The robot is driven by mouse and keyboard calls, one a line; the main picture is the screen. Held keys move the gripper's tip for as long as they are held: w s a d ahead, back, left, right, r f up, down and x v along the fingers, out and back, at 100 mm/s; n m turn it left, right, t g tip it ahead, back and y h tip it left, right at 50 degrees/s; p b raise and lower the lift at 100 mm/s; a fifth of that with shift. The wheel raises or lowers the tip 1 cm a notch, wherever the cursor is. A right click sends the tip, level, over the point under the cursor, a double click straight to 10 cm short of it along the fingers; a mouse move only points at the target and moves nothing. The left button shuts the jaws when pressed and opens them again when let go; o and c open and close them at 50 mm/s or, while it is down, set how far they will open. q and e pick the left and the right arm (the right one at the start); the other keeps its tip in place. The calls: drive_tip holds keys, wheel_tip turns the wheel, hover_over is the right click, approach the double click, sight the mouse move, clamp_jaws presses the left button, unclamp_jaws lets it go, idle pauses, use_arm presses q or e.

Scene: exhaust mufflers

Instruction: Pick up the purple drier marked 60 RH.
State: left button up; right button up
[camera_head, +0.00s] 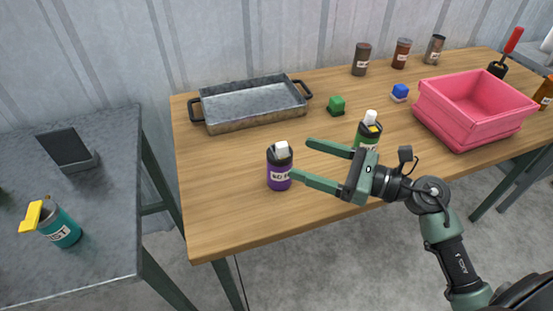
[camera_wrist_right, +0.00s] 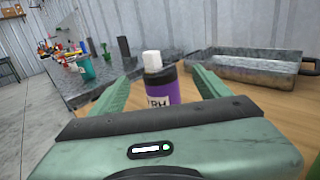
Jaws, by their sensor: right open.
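The purple drier (camera_head: 280,172) stands upright on the wooden table, with a dark top, a white cap and a white label. My right gripper (camera_head: 300,160) is open, its fingers pointing left toward the drier. In the head view the front fingertip is close to the drier's right side; I cannot tell if it touches. In the right wrist view the drier (camera_wrist_right: 160,88) stands ahead, between the two open fingers, its label partly readable as "RH" and its lower part hidden by the gripper body. My left gripper is not in view.
A green bottle (camera_head: 368,135) stands just behind my right gripper. A grey table (camera_head: 100,230) at left holds a teal can (camera_head: 62,230).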

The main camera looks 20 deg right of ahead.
sight(278, 168)
wheel_tip(278, 168, down, 5)
drive_tip(key=shift+s+f, duration=0.15)
drive_tip(key=shift+f, duration=0.05)
drive_tip(key=shift+w+a+f, duration=0.15)
drive_tip(key=shift+w+f, duration=0.05)
drive_tip(key=shift+f, duration=0.05)
drive_tip(key=shift+p+x, duration=0.3)
drive_tip(key=shift+x, duration=0.65)
drive_tip(key=p+x, duration=0.1)
drive_tip(key=x, duration=0.3)
drive_tip(key=shift+r, duration=0.1)
drive_tip(key=shift+w+a, duration=0.3)
drive_tip(key=shift+a, duration=0.05)
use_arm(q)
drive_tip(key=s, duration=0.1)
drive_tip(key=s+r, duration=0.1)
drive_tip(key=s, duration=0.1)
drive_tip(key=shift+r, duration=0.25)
use_arm(e)
drive_tip(key=shift+w+a, duration=0.1)
drive_tip(key=c, duration=1.6)
drive_tip(key=shift+o, duration=0.2)
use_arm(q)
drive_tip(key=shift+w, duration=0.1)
